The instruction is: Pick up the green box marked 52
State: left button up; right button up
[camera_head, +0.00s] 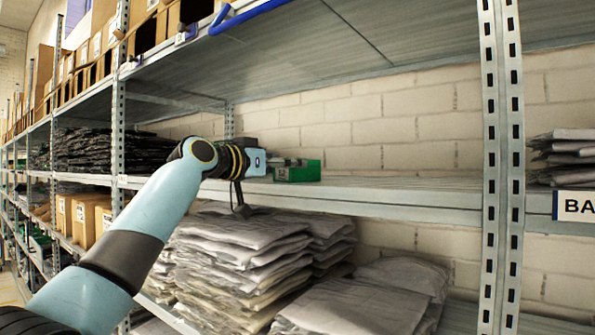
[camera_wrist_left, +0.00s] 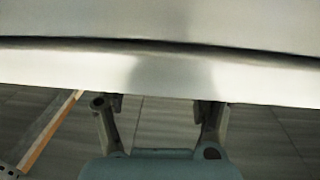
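The green box (camera_head: 302,171) sits on the middle shelf near its front edge in the head view. A pale label shows low on its front, too small to read surely. My left arm comes in from the left, and my left gripper (camera_head: 279,164) is at the box's left side, overlapping it; contact cannot be told. In the left wrist view the two fingers of my left gripper (camera_wrist_left: 160,106) are spread apart with nothing visible between them. The box does not show there. My right gripper is in neither view.
The shelf's pale metal edge (camera_wrist_left: 160,72) crosses the wrist view just beyond the fingertips. The middle shelf (camera_head: 400,196) is clear right of the box, up to a slotted upright (camera_head: 502,150). Folded grey garments (camera_head: 245,260) are stacked below. An upper shelf (camera_head: 330,45) hangs overhead.

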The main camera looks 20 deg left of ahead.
pick_arm(q)
jog(key=c, duration=0.8)
